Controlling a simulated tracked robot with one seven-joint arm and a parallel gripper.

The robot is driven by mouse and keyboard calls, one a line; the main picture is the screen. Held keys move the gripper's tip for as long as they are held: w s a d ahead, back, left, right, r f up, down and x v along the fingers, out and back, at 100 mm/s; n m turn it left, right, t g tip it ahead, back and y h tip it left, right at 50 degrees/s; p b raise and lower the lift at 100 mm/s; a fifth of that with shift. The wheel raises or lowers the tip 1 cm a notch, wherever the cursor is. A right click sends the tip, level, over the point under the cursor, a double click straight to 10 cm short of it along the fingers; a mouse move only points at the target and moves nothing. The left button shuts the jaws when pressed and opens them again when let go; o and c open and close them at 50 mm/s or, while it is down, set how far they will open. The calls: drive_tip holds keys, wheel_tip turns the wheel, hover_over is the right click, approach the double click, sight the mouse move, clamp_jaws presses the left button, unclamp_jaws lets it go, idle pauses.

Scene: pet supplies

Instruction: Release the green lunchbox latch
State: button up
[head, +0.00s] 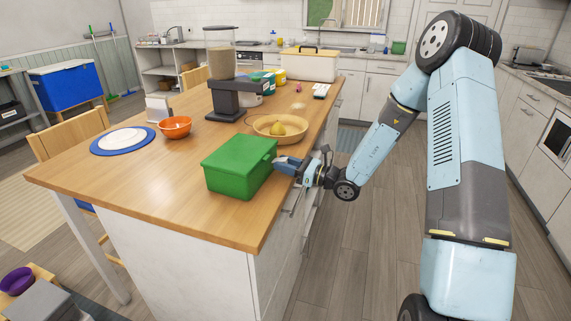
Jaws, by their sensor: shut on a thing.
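The green lunchbox (237,163) sits on the wooden island top, near its front right edge. Its lid looks closed. My gripper (276,163) comes in from the right, low and nearly level, with its fingertips at the lunchbox's right side. It is shut on the lunchbox's latch there. The latch itself is hidden by the fingers and too small to make out.
An orange bowl (175,127), a dark grey feeder (228,98) and a blue-rimmed plate (97,147) are farther off. The island top (150,190) left of the lunchbox is clear.

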drive_tip(key=shift+a+f+t+y, duration=0.1)
drive_tip(key=shift+f+t+y, duration=0.5)
drive_tip(key=shift+y, duration=0.7)
drive_tip(key=o, duration=1)
drive_tip(key=shift+c, duration=0.2)
drive_tip(key=v, duration=1.3)
drive_tip(key=shift+d+f, duration=0.3)
